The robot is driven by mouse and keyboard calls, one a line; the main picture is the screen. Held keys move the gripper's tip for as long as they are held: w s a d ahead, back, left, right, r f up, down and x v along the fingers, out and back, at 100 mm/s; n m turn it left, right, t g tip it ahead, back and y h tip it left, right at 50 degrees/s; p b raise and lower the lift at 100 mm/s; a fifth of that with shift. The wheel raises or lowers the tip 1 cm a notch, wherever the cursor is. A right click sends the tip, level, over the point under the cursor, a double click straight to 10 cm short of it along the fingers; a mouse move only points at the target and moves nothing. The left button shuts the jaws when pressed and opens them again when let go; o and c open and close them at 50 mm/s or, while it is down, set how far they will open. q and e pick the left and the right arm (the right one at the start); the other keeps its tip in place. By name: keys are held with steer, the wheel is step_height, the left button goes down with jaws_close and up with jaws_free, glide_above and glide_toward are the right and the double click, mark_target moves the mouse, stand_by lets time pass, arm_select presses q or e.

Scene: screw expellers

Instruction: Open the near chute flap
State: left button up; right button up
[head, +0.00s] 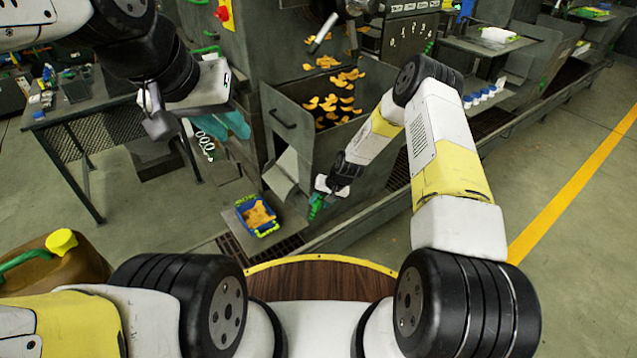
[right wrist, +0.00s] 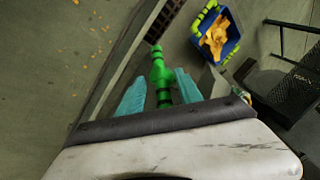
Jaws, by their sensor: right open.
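A green handle (head: 316,205) with dark rings shows low at the front of the grey machine, beside a pale slanted plate (head: 285,166) that looks like the chute. I cannot tell clearly where the flap's edges are. My right gripper (head: 321,196) is at the green handle. In the right wrist view the handle (right wrist: 160,76) lies between the two teal fingers of this open gripper (right wrist: 158,88), with a gap on each side. My left gripper (head: 229,133) hangs at the left of the machine, its teal fingers apart and empty.
An open grey bin (head: 290,100) of orange pieces is above. A table (head: 100,103) stands left.

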steer(key=shift+v, duration=2.4)
steer(key=s+d+r+n+h, duration=0.1)
steer(key=s+d+r, duration=0.2)
steer(key=r, duration=0.8)
steer(key=s+d+r+t, duration=0.1)
steer(key=s+d+r, duration=0.1)
steer(key=r, duration=0.9)
steer(key=s+d+r+n+h, duration=0.1)
steer(key=s+d+r, duration=0.2)
steer(key=r, duration=0.8)
steer(key=s+d+r, duration=0.1)
steer(key=s+r, duration=0.3)
steer(key=s, duration=0.4)
steer(key=s+d+r+t, duration=0.1)
steer(key=s+r, duration=0.4)
steer(key=s, duration=0.3)
steer(key=s+d+r+t, duration=0.1)
steer(key=s+d+r, duration=0.1)
steer(key=s+r, duration=0.3)
steer(key=s, duration=0.3)
steer(key=shift+s+m, duration=0.3)
steer(key=shift+s, duration=0.1)
